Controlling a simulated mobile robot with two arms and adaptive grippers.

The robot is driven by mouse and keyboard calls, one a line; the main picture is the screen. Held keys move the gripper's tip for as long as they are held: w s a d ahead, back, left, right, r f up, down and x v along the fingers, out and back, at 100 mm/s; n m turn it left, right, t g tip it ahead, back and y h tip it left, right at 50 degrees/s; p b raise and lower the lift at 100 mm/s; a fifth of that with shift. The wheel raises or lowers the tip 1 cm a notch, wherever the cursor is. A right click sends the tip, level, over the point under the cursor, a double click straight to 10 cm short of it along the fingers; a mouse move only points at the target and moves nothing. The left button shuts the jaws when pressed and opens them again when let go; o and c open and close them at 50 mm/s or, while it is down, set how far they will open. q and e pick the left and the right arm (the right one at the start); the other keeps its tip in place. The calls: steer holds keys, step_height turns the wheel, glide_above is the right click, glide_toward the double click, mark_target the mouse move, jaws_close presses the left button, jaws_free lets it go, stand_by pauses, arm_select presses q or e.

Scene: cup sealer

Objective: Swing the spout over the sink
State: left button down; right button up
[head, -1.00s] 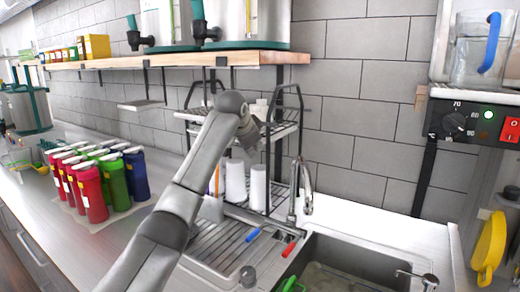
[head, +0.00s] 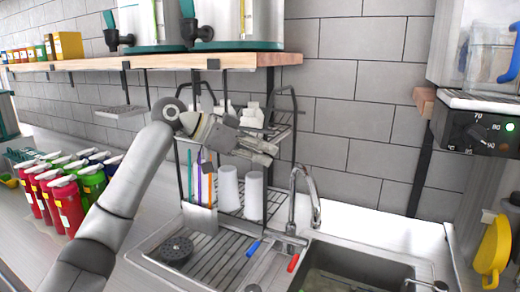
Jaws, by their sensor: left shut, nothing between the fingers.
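The curved metal spout (head: 310,186) rises from the back edge of the sink. Its arched neck bends over and its mouth hangs at the right side of the arch, near the back left of the sink basin (head: 350,268). A blue-tipped handle (head: 253,248) and a red-tipped handle (head: 293,263) lie in front of its base. My left gripper (head: 273,156) is shut and empty. It points right, in front of the dish rack, to the upper left of the spout and apart from it in the picture. My right gripper is not in view.
A dish rack (head: 187,170) with white cups (head: 228,186) stands behind my left gripper. A ribbed drainboard (head: 215,258) lies left of the basin. Red and green bottles (head: 66,207) stand at left. A wooden shelf (head: 150,62) with dispensers hangs above.

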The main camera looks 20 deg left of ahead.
mark_target(301, 167)
arm_select(q)
steer(key=p+x, duration=0.4)
steer(key=x, duration=0.6)
steer(key=shift+w+d+f, duration=0.1)
steer(key=shift+w+f, duration=0.2)
steer(key=shift+d+r, duration=0.1)
steer(key=shift+d, duration=0.1)
steer(key=w+d+p, duration=0.1)
steer(key=d, duration=0.1)
steer(key=w+d+p, duration=0.1)
steer(key=w+d, duration=0.1)
steer(key=shift+w+d, duration=0.25)
steer(key=shift+d, duration=0.05)
